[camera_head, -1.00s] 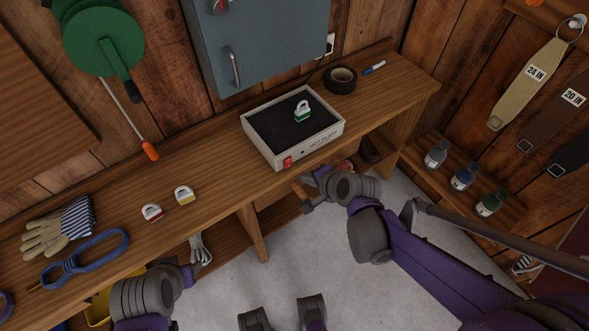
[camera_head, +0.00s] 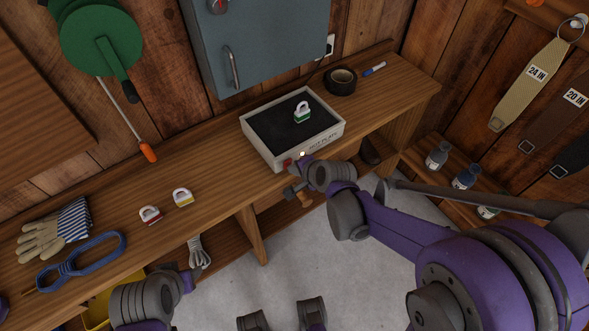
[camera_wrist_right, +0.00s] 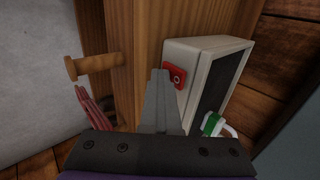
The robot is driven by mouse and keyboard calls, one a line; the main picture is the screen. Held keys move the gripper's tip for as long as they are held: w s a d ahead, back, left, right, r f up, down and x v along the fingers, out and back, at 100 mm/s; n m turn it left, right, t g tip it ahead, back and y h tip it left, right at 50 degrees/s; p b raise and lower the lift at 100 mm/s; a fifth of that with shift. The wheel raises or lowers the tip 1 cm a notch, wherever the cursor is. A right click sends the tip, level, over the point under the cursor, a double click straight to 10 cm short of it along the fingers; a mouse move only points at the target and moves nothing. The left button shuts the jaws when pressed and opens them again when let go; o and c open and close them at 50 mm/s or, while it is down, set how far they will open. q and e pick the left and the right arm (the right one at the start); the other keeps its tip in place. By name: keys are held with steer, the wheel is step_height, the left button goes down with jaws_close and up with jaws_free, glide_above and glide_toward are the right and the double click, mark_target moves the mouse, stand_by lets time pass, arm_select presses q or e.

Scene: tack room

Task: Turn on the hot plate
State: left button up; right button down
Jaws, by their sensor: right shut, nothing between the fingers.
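The hot plate (camera_head: 258,146) is a pale box with a dark top, standing at the bench's front edge. Its red switch (camera_head: 287,163) is low on the front face and shows clearly in the right wrist view (camera_wrist_right: 173,77), with a pale round mark. A small bright dot (camera_head: 303,154) shows on the front face. My right gripper (camera_head: 291,192) is shut and empty, just in front of the switch. In the right wrist view its fingertips (camera_wrist_right: 160,73) are close beside the switch; contact cannot be told. My left gripper (camera_head: 190,277) is at lower left, below the bench edge, its fingers unclear.
A green-and-white looped block (camera_head: 302,112) sits on the hot plate's top. Black tape (camera_head: 341,81) and a blue marker (camera_head: 374,69) lie behind it. A grey cabinet (camera_head: 270,40) hangs above.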

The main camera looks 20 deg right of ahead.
arm_select(q)
steer(key=shift+r+p, duration=0.65)
arm_select(e)
steer(key=shift+r, duration=0.8)
